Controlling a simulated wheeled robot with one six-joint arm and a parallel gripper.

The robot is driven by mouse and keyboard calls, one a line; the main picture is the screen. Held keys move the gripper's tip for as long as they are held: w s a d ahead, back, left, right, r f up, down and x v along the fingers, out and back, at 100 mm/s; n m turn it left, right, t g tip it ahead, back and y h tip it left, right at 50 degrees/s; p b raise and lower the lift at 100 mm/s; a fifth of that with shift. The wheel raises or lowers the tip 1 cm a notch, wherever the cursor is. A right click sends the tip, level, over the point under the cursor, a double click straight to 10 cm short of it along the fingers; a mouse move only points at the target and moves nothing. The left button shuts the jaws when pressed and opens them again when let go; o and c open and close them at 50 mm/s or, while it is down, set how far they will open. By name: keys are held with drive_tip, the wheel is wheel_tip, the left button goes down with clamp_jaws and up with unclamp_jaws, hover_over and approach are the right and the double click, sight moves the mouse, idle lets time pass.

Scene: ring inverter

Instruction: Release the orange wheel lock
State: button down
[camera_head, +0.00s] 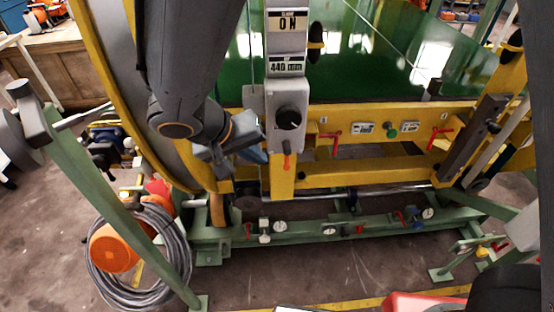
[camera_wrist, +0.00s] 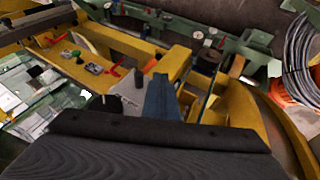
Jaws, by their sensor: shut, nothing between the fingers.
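My gripper (camera_head: 252,148) is shut and empty, just left of a grey control box with a black knob (camera_head: 289,118). In the wrist view, its blue-grey fingers (camera_wrist: 161,96) stand close to the same grey box (camera_wrist: 126,98). A small orange lever (camera_head: 286,163) hangs below the knob on the yellow post. An orange-brown curved piece (camera_head: 217,211) sits at the foot of the big yellow wheel (camera_head: 180,165). I cannot tell for certain which of these is the wheel lock. My gripper is above and to the right of the curved piece, apart from it.
A yellow beam (camera_head: 390,115) with red levers runs to the right. A green base frame (camera_head: 330,229) carries several valves and gauges. A coiled grey hose (camera_head: 172,262) with an orange disc (camera_head: 114,248) is at lower left. The floor in front is mostly clear.

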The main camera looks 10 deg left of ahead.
sight(287, 156)
drive_tip(key=a, duration=0.3)
drive_tip(key=shift+s+t, duration=0.4)
drive_tip(key=w+d+f+p, duration=0.3)
drive_tip(key=w+d+f, duration=0.3)
drive_tip(key=w+f, duration=0.1)
drive_tip(key=shift+d+f, duration=0.15)
drive_tip(key=shift+f, duration=0.35)
drive_tip(key=shift+f, duration=0.1)
